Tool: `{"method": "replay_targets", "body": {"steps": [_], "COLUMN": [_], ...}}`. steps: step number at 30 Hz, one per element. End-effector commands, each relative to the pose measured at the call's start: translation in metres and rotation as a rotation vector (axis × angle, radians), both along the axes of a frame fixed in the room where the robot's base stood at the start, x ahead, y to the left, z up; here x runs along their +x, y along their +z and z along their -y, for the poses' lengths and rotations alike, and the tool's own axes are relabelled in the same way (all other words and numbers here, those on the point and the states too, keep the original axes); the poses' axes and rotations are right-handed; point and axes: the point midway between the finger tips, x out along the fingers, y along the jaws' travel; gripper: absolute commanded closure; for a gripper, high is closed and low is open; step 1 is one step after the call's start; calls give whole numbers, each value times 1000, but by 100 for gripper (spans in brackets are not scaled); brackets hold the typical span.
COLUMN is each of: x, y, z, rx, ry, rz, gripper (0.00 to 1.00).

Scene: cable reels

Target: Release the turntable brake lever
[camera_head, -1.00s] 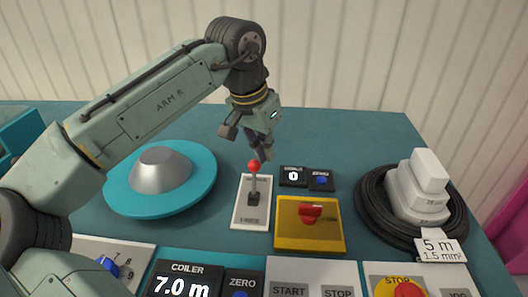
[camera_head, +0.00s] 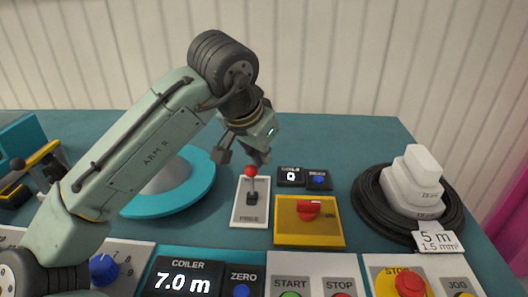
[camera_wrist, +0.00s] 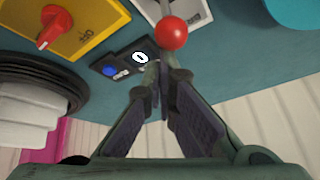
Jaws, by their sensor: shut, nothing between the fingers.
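The brake lever (camera_head: 252,186) has a red ball knob on a thin stem and stands on a white plate (camera_head: 249,216) whose near end reads "FREE". Its knob (camera_wrist: 172,33) also shows in the wrist view, just beyond my fingertips. My gripper (camera_head: 262,160) is shut and empty, right behind the knob in the head view. In the wrist view my gripper (camera_wrist: 164,75) has its fingertips together close to the knob; I cannot tell whether they touch it. The turntable (camera_head: 170,203) is a teal disc with a grey cone, partly hidden by my arm.
A yellow box with a red rotary switch (camera_head: 309,210) sits right of the lever. A small counter display (camera_head: 290,176) is behind it. A black cable coil (camera_head: 372,205) with white blocks lies at the right. Coiler panels (camera_head: 186,262) line the front edge.

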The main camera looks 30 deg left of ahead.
Motion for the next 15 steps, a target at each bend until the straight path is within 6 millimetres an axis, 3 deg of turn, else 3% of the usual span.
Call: {"method": "replay_targets", "body": {"steps": [15], "x": [-1], "y": [5], "z": [1], "rx": [-1], "ry": [0], "rz": [0], "gripper": [100]}}
